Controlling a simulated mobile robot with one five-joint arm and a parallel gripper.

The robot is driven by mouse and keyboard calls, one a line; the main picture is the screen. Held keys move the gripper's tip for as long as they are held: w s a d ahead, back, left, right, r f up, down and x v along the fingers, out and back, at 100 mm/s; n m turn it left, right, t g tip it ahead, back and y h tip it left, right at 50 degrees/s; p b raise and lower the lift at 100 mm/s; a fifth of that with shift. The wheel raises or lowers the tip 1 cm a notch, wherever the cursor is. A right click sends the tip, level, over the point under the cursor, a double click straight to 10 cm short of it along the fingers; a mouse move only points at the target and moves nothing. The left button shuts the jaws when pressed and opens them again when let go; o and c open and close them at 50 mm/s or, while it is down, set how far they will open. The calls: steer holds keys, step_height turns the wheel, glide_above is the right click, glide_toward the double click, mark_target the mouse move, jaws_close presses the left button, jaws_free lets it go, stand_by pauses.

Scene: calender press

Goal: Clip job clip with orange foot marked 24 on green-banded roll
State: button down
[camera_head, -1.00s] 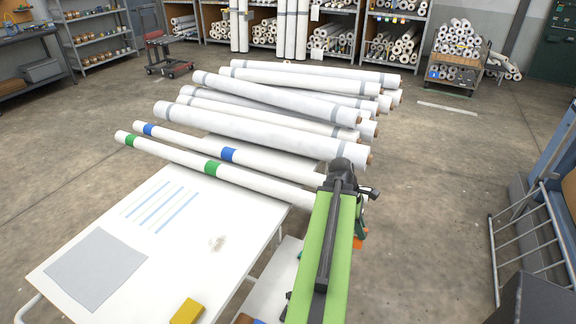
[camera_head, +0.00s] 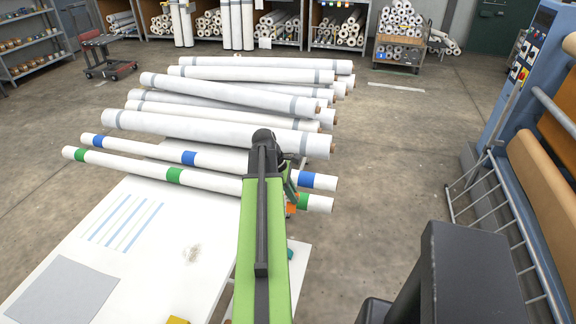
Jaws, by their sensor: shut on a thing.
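The green-banded roll (camera_head: 130,167) is a thin white roll lying along the far edge of the white table, with green bands near both ends and between. My arm hides part of it toward its right end. My gripper (camera_head: 291,196) is shut on the job clip, whose orange foot (camera_head: 291,210) shows beside the arm, close to the roll's right green band in the picture. Most of the clip is hidden and no number is readable. I cannot tell whether the clip touches the roll.
A blue-banded roll (camera_head: 240,160) lies just behind the green-banded one. Thicker grey-banded rolls (camera_head: 210,127) are piled beyond. The white table (camera_head: 150,262) bears striped strips and a grey sheet. A blue machine with a rail (camera_head: 478,183) stands right. Open floor (camera_head: 390,150) lies between.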

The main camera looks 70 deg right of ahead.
steer(key=w+d+r+m+p, duration=0.1)
steer(key=w+d+r+p, duration=0.1)
steer(key=w+d, duration=0.3)
steer(key=d+r, duration=0.1)
steer(key=d, duration=0.3)
steer(key=shift+m+y, duration=0.3)
steer(key=shift+m, duration=0.1)
steer(key=shift+d+f, duration=0.1)
steer(key=shift+f, duration=0.05)
step_height(320, 180, down, 7)
steer(key=b, duration=0.7)
steer(key=shift+f, duration=0.1)
steer(key=shift+f+b, duration=0.55)
steer(key=shift+b, duration=0.25)
stand_by(0.6)
steer(key=c, duration=1.3)
jaws_free()
